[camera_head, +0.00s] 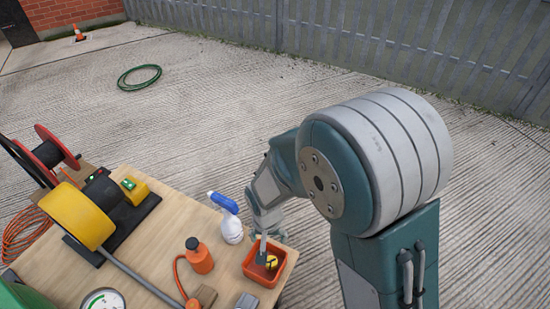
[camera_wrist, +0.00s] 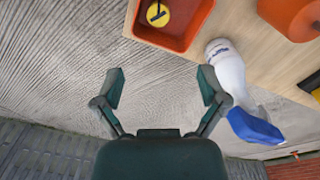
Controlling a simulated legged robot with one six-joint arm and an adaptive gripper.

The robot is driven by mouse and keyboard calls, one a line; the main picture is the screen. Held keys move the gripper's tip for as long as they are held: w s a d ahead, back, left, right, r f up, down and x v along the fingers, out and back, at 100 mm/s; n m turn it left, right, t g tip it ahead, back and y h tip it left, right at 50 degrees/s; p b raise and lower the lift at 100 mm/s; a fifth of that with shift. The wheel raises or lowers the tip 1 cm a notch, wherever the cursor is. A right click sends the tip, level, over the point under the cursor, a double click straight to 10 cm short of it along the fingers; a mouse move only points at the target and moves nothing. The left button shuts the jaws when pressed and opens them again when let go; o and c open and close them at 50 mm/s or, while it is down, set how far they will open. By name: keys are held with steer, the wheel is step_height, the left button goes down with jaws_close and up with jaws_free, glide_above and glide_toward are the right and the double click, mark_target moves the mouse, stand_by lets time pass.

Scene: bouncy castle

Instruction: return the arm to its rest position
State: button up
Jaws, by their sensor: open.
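My arm reaches down from the right of the head view toward the table's right edge. Its lower end is partly hidden there, close to the orange-red tray. In the wrist view my gripper (camera_wrist: 161,88) is open, with nothing between its two dark green fingers and only concrete behind them. The orange-red tray (camera_head: 258,278) holds a small yellow thing with a dark mark (camera_head: 272,262). The tray also shows at the top of the wrist view (camera_wrist: 170,40).
A white spray bottle with a blue head (camera_head: 231,231) stands beside the tray; it is right of my gripper in the wrist view (camera_wrist: 229,72). Open concrete lies beyond, up to a grey fence (camera_head: 400,40).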

steer(key=shift+r, duration=0.1)
steer(key=s+d+r+t, duration=0.1)
steer(key=d+r+t, duration=0.1)
steer(key=d+r, duration=0.75)
steer(key=s+d+r+t, duration=0.15)
steer(key=d+r, duration=0.45)
steer(key=r, duration=0.6)
steer(key=s+d+r+t, duration=0.2)
steer(key=s+d+r, duration=0.3)
steer(key=s, duration=0.1)
steer(key=shift+r, duration=0.25)
steer(key=shift+d, duration=0.1)
